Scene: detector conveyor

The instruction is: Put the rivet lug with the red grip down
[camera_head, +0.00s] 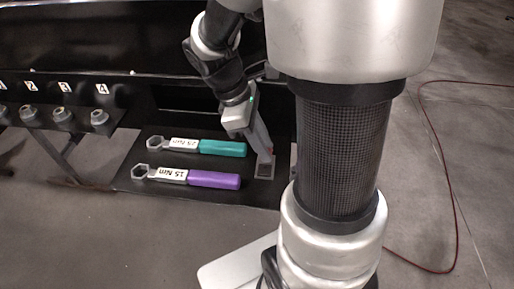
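My gripper (264,152) reaches down over the right end of a dark shelf (128,184). Its fingertips are small in view and partly covered, so whether they are open or shut is unclear. A trace of red (272,150) shows beside the fingers; I cannot make out a whole rivet lug with a red grip. A small grey piece with a dark square face (265,171) is just below the fingertips, and I cannot tell whether they touch it.
A wrench with a teal grip (222,148) and one with a purple grip (213,180) lie left of my gripper. Several bolt heads (63,113) under number labels stand on a rail at left. A red cable (455,190) runs along the floor at right.

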